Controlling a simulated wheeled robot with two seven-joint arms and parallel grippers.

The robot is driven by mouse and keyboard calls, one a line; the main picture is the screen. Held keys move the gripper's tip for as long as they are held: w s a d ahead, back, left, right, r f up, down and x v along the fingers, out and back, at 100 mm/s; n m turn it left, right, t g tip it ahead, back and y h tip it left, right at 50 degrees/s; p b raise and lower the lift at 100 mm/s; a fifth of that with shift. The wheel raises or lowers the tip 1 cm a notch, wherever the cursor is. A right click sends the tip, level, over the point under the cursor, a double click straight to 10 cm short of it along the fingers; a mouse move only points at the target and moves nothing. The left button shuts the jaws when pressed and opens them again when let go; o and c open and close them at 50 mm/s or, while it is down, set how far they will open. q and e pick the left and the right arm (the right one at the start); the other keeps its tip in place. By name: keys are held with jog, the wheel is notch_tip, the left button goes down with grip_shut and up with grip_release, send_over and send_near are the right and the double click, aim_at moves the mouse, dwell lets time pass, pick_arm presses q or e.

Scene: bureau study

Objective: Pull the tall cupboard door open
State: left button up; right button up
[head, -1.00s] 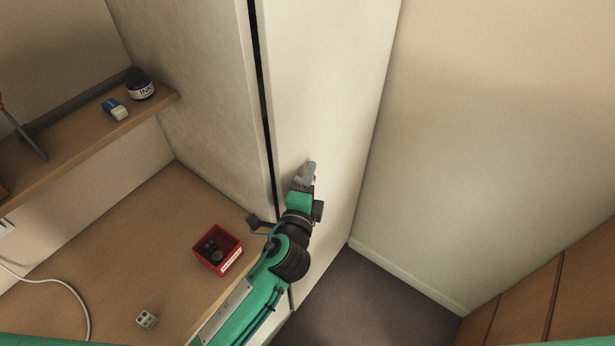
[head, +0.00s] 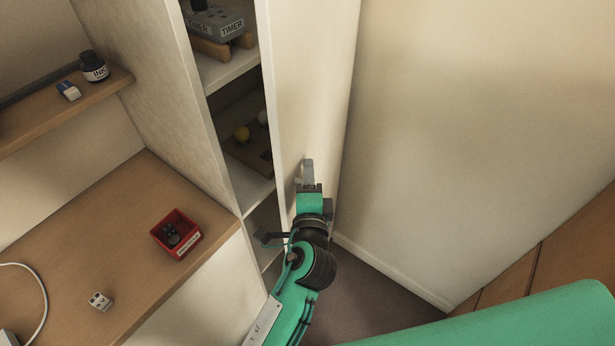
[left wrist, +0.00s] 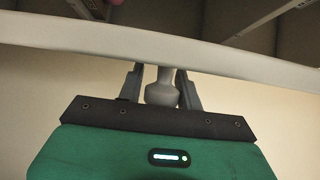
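The tall cupboard door (head: 312,85) stands partly open in the head view, with the shelves behind it showing on its left. My left gripper (head: 308,172) is at the door's outer face. In the left wrist view the pale door edge (left wrist: 225,58) crosses the top, and a round grey knob (left wrist: 162,90) sits between the two fingers of my left gripper (left wrist: 160,84). The fingers are closed in around the knob; exact contact is hard to see. My right gripper is not in view.
A bare wall (head: 470,120) stands on the right, with dark floor (head: 375,290) below.

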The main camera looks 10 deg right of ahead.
pick_arm(q)
jog(key=shift+o, duration=1.2)
jog(key=shift+s, duration=0.2)
jog(key=s+a+b, duration=0.2)
jog(key=s+b, duration=0.1)
jog(key=s, duration=1)
jog(key=shift+s+a+b, duration=0.15)
jog(key=shift+b, duration=0.25)
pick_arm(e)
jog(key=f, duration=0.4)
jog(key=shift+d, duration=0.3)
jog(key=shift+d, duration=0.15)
